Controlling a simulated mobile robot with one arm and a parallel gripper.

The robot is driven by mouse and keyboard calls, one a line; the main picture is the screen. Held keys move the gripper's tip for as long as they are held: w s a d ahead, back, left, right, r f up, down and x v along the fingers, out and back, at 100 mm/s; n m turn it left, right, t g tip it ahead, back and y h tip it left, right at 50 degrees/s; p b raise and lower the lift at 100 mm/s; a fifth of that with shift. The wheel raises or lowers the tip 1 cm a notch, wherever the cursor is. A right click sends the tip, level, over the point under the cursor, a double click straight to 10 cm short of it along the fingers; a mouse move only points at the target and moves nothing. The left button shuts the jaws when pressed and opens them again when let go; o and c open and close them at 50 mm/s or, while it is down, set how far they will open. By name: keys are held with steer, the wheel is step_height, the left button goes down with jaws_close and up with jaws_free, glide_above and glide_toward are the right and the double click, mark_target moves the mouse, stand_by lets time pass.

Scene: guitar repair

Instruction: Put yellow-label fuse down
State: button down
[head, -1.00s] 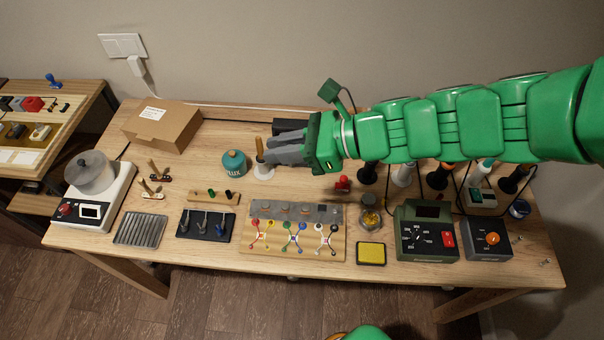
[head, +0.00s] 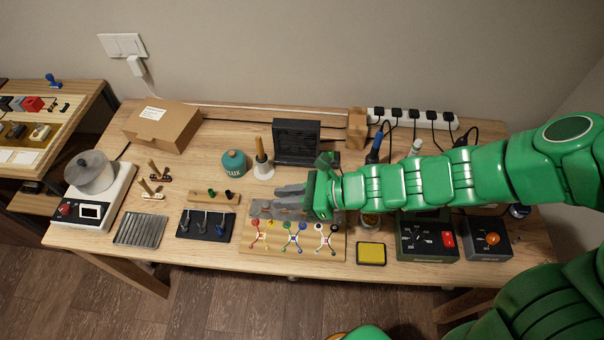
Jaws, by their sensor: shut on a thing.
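My gripper (head: 280,201) is above the back part of a wooden board (head: 256,248) in the middle of the workbench. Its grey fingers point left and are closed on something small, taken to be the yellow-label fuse. The fuse itself is hidden or too small to make out, so I cannot tell if it touches the board. The board's front half shows coloured wires and terminals (head: 293,236). The fingers cover most of the grey strip with small parts along the board's back.
A wooden peg block (head: 200,197) and a black tray of tools (head: 193,234) stand left of the board. A yellow sponge pad (head: 370,253) and a green meter box (head: 427,250) stand right. A black open case (head: 297,140) and candle-like brush (head: 262,165) stand behind.

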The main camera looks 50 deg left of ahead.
steer(key=w+a+f, duration=0.1)
steer(key=a+f, duration=0.2)
steer(key=a, duration=0.1)
steer(key=w+a+f, duration=0.2)
steer(key=a+f, duration=0.1)
steer(key=a, duration=0.1)
steer(key=w+a+f, duration=0.1)
steer(key=a+f, duration=0.3)
steer(key=shift+w+a+f, duration=0.1)
steer(key=shift+w+a, duration=0.3)
steer(key=shift+a+f, duration=0.15)
steer(key=shift+f, duration=1.6)
steer(key=c, duration=1.1)
jaws_free()
